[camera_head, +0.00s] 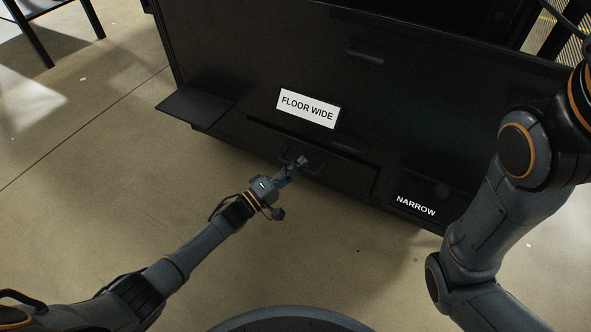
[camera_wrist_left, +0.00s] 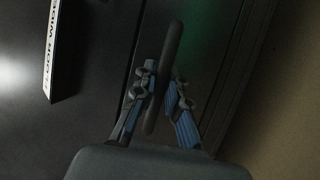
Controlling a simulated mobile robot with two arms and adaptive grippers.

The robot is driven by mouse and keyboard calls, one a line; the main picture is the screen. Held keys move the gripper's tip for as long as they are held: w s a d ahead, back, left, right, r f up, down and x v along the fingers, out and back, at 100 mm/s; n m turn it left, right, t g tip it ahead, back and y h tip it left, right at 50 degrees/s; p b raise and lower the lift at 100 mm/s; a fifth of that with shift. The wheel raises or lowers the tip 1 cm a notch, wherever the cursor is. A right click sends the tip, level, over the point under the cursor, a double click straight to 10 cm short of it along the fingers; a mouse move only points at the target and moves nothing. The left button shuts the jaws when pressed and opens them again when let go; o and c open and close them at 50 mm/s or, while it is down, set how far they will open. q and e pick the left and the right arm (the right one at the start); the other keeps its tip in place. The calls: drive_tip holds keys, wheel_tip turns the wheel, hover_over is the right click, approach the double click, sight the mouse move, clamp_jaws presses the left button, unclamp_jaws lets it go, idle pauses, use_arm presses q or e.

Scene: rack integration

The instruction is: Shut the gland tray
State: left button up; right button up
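A dark low panel (camera_head: 345,173), which looks like the gland tray's front, sits near the floor in the black rack, below the white "FLOOR WIDE" label (camera_head: 308,108). Whether it stands slightly out or flush is too dark to tell. My left gripper (camera_head: 300,161) is at this panel. In the left wrist view, the blue-padded fingers of my left gripper (camera_wrist_left: 164,84) lie on both sides of a dark bar handle (camera_wrist_left: 173,42), close against it. The fingertips hide part of the handle. My right gripper is out of view; only its arm shows.
A dark plate (camera_head: 195,106) sticks out at the rack's lower left. A "NARROW" label (camera_head: 416,206) marks the lower right. Another handle (camera_head: 366,56) is higher on the rack front (camera_head: 250,60). The concrete floor (camera_head: 90,170) in front is clear.

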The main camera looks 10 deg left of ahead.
use_arm(q)
drive_tip(key=o, duration=0.4)
drive_tip(key=shift+s, duration=0.1)
drive_tip(key=v, duration=1.2)
drive_tip(key=shift+f, duration=0.1)
